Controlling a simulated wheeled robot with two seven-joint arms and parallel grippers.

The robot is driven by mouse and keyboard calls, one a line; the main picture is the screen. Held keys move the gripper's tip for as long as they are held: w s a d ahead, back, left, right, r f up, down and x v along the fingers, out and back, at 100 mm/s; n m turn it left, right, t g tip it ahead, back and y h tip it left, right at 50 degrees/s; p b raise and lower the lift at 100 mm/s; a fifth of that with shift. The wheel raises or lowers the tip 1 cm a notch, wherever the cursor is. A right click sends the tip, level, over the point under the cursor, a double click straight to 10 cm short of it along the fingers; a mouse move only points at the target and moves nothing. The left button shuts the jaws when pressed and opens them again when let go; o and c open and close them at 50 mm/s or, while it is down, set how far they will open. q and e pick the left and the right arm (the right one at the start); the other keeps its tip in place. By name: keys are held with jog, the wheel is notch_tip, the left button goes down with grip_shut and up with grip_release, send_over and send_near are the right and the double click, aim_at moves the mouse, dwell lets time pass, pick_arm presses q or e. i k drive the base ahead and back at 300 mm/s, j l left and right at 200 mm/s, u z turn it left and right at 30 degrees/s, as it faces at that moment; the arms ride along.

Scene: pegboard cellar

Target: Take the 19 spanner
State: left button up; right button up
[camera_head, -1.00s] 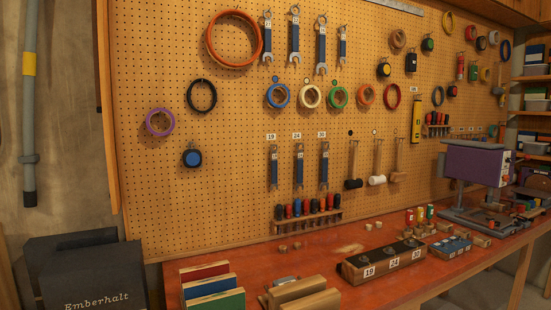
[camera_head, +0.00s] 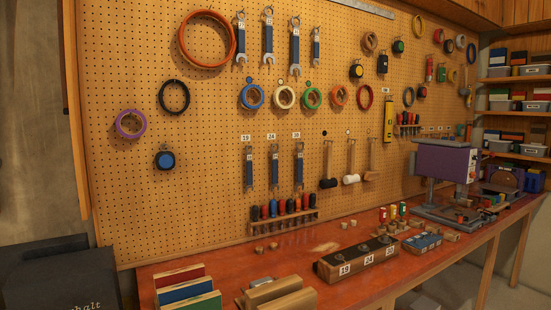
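The 19 spanner (camera_head: 249,170) hangs on the pegboard under the white label 19 (camera_head: 246,138). It is slim, with a blue middle and grey metal ends, and it is the leftmost of three similar spanners. The 24 spanner (camera_head: 274,170) and the 30 spanner (camera_head: 299,168) hang to its right under their own labels. A dark-topped wooden block (camera_head: 357,258) with labels 19, 24 and 30 sits on the red bench below. Neither of my grippers shows in the view.
The red bench (camera_head: 407,275) runs along the pegboard. A screwdriver rack (camera_head: 284,217) is below the spanners. Coloured boards (camera_head: 187,290) and wooden blocks (camera_head: 275,293) stand at the front. A dark box (camera_head: 60,275) is at lower left. A purple machine (camera_head: 447,163) stands at right.

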aim_at(249, 163)
jog(key=i+l, duration=0.2)
jog(key=l, duration=0.15)
jog(key=i+l, duration=0.4)
jog(key=l, duration=0.25)
